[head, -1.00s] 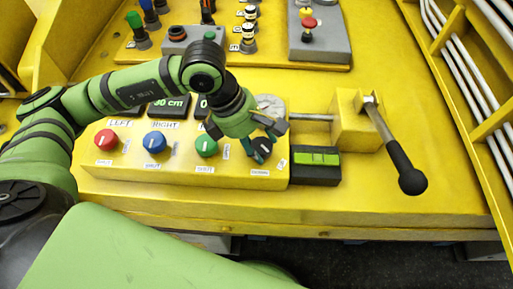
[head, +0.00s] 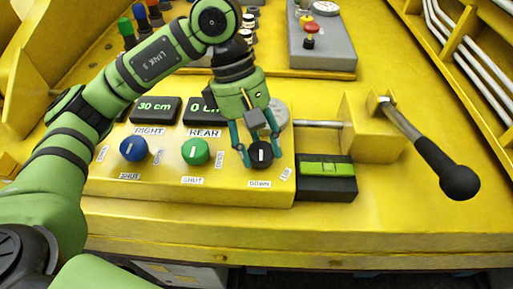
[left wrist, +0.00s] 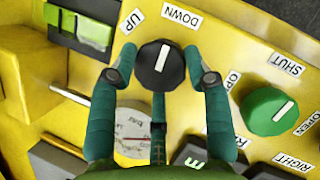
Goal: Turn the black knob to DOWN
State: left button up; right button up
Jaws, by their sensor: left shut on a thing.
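The black knob (head: 261,154) sits at the right end of the yellow control box. My left gripper (head: 260,157) comes down on it from above, with its fingers around the knob and shut on it. In the left wrist view the knob (left wrist: 161,66) lies between the fingertips. Its white pointer line leans up and slightly right, roughly toward the DOWN label (left wrist: 182,17). The UP label (left wrist: 132,20) is to the left of that. In the head view the DOWN label (head: 259,184) is below the knob. My right gripper is not in view.
A green knob (head: 195,151) and a blue knob (head: 134,149) sit left of the black knob. A black block with a green switch (head: 327,169) is close on its right. A lever with a black handle (head: 447,170) stands farther right. A round gauge (head: 278,115) is behind.

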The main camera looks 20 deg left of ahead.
pick_arm(q)
jog(key=shift+s+d, duration=0.15)
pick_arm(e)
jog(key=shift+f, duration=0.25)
pick_arm(q)
jog(key=o, duration=1.1)
jog(key=shift+o, duration=0.2)
jog(key=shift+s+d, duration=0.1)
jog(key=shift+d, duration=0.1)
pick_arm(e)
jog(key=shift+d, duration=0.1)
pick_arm(q)
jog(key=shift+a+r, duration=0.1)
jog(key=shift+a, duration=0.05)
jog(key=shift+w+a+r, duration=0.15)
jog(key=shift+w+r, duration=0.05)
jog(key=shift+r, duration=0.05)
jog(key=v, duration=1.1)
jog(key=shift+r, duration=0.15)
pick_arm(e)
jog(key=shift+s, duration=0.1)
